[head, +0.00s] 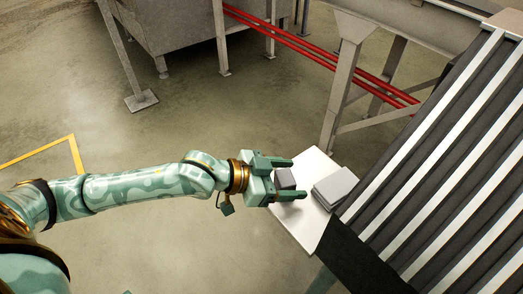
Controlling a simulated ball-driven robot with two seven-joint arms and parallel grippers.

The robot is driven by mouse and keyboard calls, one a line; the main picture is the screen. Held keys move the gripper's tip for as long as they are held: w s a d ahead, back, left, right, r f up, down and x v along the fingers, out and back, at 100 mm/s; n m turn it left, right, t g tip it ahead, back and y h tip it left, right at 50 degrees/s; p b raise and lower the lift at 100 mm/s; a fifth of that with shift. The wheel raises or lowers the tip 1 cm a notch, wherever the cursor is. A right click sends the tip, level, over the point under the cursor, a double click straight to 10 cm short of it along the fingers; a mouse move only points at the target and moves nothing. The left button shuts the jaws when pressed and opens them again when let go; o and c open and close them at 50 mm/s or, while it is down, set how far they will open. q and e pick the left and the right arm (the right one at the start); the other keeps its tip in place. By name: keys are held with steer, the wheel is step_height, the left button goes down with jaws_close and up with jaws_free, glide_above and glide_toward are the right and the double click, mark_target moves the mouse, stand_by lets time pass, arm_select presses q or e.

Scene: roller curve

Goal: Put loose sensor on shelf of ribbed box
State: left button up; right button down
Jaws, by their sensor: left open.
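My left gripper (287,179) is open, its two green fingers pointing right over a white shelf (300,226). A small grey block (285,179), which looks like the loose sensor, lies between the fingers. I cannot tell whether the fingers touch it or whether it rests on the shelf. The shelf juts out from the left side of the dark ribbed box (440,170) with light strips. My right gripper is not in view.
A stack of grey flat pieces (336,187) sits on the shelf beside the ribbed box. Behind are a metal cabinet (180,22), steel legs (345,85) and red pipes (310,50). The floor at the left is clear, with a yellow line (40,150).

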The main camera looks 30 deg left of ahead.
mark_target(285, 177)
arm_select(q)
steer(key=p+v, duration=0.1)
steer(key=v, duration=0.2)
steer(key=shift+s+r+p, duration=0.15)
steer(key=shift+r+p, duration=0.15)
steer(key=p+v, duration=0.3)
steer(key=v, duration=0.4)
steer(key=shift+s+a+p, duration=0.25)
steer(key=shift+s+p, duration=0.1)
steer(key=shift+p, duration=0.05)
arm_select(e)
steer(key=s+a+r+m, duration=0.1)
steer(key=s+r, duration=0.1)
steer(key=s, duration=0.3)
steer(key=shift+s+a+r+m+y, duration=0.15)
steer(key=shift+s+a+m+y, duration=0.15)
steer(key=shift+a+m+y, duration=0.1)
